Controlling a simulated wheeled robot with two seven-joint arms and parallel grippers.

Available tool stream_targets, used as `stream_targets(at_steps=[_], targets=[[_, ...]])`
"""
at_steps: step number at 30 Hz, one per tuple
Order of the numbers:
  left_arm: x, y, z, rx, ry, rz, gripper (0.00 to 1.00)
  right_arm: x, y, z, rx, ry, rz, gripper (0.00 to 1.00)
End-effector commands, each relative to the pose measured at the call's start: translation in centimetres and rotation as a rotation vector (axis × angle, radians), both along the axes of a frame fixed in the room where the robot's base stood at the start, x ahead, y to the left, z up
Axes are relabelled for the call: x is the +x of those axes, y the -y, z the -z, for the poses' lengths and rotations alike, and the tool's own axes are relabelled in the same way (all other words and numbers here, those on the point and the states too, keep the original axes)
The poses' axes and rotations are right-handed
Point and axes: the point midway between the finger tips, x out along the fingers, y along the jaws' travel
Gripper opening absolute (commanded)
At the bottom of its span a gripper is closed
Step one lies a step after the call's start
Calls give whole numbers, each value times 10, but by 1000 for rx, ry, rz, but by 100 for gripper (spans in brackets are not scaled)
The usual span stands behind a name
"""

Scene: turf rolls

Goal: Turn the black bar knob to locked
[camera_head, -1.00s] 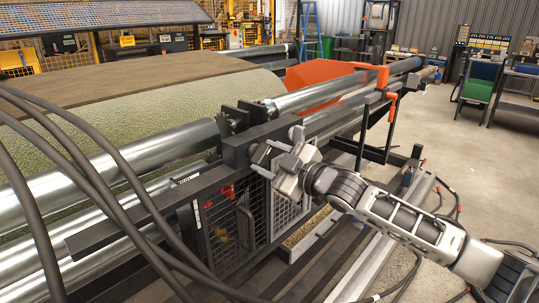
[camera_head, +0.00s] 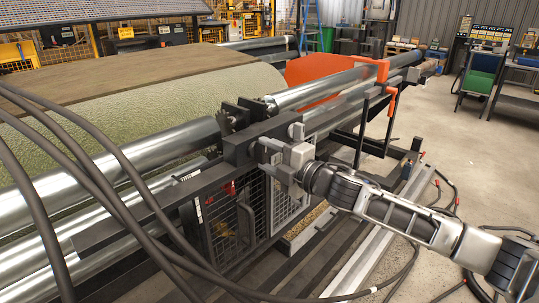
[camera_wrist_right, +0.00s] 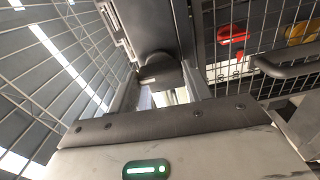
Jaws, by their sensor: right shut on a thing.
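My right gripper (camera_head: 266,158) reaches in from the right to the dark frame end of the machine, beside the mesh guard. Its fingers are shut on the black bar knob. In the right wrist view the dark rounded knob (camera_wrist_right: 160,76) sits between the two fingers of the gripper (camera_wrist_right: 163,92). In the head view the fingers mostly hide the knob, and I cannot read any locked mark. My left gripper is not in view.
The mesh guard (camera_head: 222,232) with a black handle is just below the gripper. Steel rollers (camera_head: 160,150) and green turf (camera_head: 190,100) lie behind. Thick dark hoses cross the left foreground. Open concrete floor (camera_head: 460,150) is at the right.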

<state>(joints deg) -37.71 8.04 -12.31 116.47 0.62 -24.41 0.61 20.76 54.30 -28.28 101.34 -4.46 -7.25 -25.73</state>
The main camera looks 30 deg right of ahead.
Motion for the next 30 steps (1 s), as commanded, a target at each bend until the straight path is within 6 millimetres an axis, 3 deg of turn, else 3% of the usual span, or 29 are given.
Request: stream_targets(at_steps=[21, 22, 24, 30], targets=[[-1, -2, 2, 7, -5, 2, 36, 0, -1, 0, -69, 24, -2, 26], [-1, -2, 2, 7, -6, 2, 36, 0, -1, 0, -69, 24, -2, 57], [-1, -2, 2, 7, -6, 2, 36, 0, -1, 0, -69, 24, -2, 71], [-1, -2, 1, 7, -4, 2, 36, 0, 0, 0, -66, 23, -1, 71]])
